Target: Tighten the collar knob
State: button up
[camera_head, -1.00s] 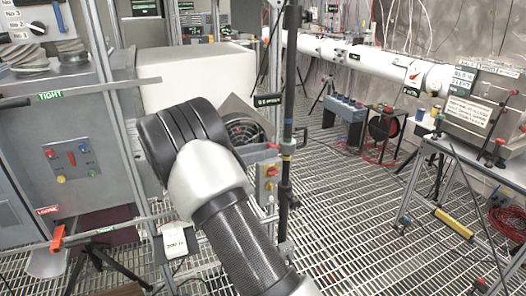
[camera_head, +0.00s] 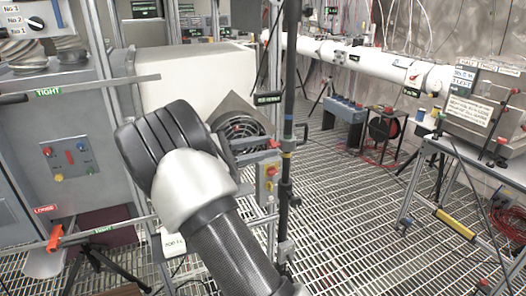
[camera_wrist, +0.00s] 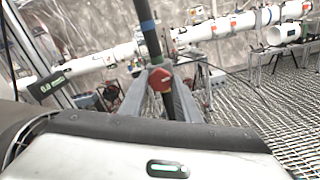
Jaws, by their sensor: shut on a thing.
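A red collar knob (camera_wrist: 160,78) sits on a dark upright pole (camera_wrist: 148,30) with blue and green bands, seen in the wrist view. My gripper (camera_wrist: 160,84) has its two grey fingers closed on the knob from either side. In the head view the same pole (camera_head: 289,100) stands right of centre, with a collar (camera_head: 288,146) at mid-height. My gripper (camera_head: 274,148) reaches it from the left; my own wrist and forearm hide part of the fingers. The knob is mostly hidden there by the fingers.
A grey cabinet (camera_head: 75,125) with bars labelled TIGHT and LOOSE stands at left. A control box (camera_head: 268,185) is below my gripper. A white beam pipe (camera_head: 375,62) runs behind, and a bench (camera_head: 445,150) stands right. The grating floor (camera_head: 345,215) between is open.

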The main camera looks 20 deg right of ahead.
jog(key=shift+m+b, duration=0.45)
jog(key=shift+m, duration=0.75)
jog(key=o, duration=1)
jog(key=shift+o, duration=0.2)
jog(key=shift+a, duration=0.15)
jog(key=a, duration=1.7)
jog(key=shift+s, duration=0.3)
jog(key=shift+a, duration=0.1)
